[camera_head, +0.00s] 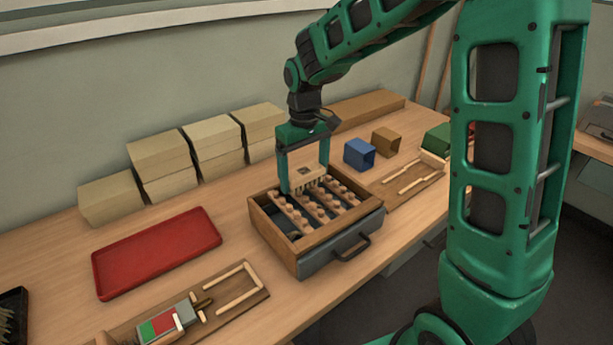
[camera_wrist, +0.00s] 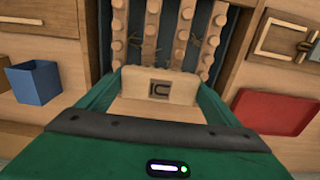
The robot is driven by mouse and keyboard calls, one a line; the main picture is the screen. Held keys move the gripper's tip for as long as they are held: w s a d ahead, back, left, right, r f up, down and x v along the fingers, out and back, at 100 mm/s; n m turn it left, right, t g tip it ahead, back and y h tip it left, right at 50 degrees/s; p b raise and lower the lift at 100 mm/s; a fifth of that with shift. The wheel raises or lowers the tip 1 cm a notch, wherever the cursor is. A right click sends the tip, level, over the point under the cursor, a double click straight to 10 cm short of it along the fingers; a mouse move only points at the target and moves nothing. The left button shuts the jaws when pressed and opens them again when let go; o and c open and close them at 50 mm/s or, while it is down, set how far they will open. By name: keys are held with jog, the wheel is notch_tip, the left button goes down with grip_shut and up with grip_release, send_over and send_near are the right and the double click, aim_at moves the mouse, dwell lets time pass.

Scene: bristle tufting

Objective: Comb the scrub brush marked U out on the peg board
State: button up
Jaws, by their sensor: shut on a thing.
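My gripper (camera_head: 305,178) is shut on a pale wooden scrub brush (camera_head: 306,172), one green finger at each end of it. The brush's bristles point down over the pegs at the back of the peg board. In the wrist view the brush (camera_wrist: 185,91) carries a dark mark, seen turned, so I cannot read the letter surely. The peg board (camera_head: 262,219) is a wooden box frame with slats of round pegs and dark gaps between them. The pegs (camera_wrist: 153,30) also show ahead of the brush in the wrist view. I cannot tell whether the bristles touch the pegs.
A red tray (camera_head: 155,252) lies left of the peg board. A blue cup (camera_head: 359,154) and a brown cup (camera_head: 386,141) stand at the right. Cardboard boxes (camera_head: 160,155) line the wall. A wooden fixture with a red and green block (camera_head: 163,324) lies at the front.

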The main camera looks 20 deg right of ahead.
jog(key=shift+r, duration=3.05)
jog(key=shift+o, duration=0.4)
jog(key=s+d+r, duration=0.1)
jog(key=s+d, duration=0.1)
jog(key=s, duration=0.6)
notch_tip(320, 180, down, 6)
jog(key=shift+w+d, duration=0.2)
jog(key=shift+d, duration=0.05)
